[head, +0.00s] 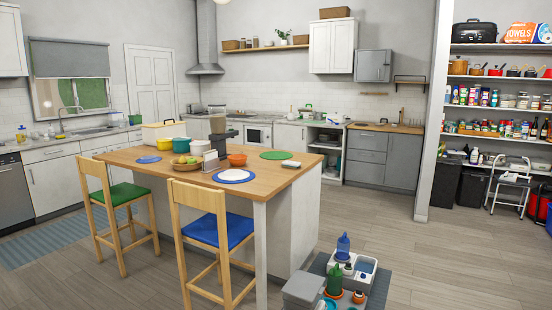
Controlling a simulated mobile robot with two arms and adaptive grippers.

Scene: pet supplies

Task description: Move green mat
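A round green mat (276,155) lies flat on the wooden top of the kitchen island (200,176), near its far right end. Nothing rests on the mat. Neither of my grippers shows in the head view, so I cannot tell their state.
A blue mat with a white plate (234,175), an orange bowl (237,160) and a fruit bowl (186,163) share the island top. A blue-seated stool (219,230) and a green-seated stool (120,194) stand at its near side. Pet supplies (341,270) stand on the floor at bottom. Floor at right is open.

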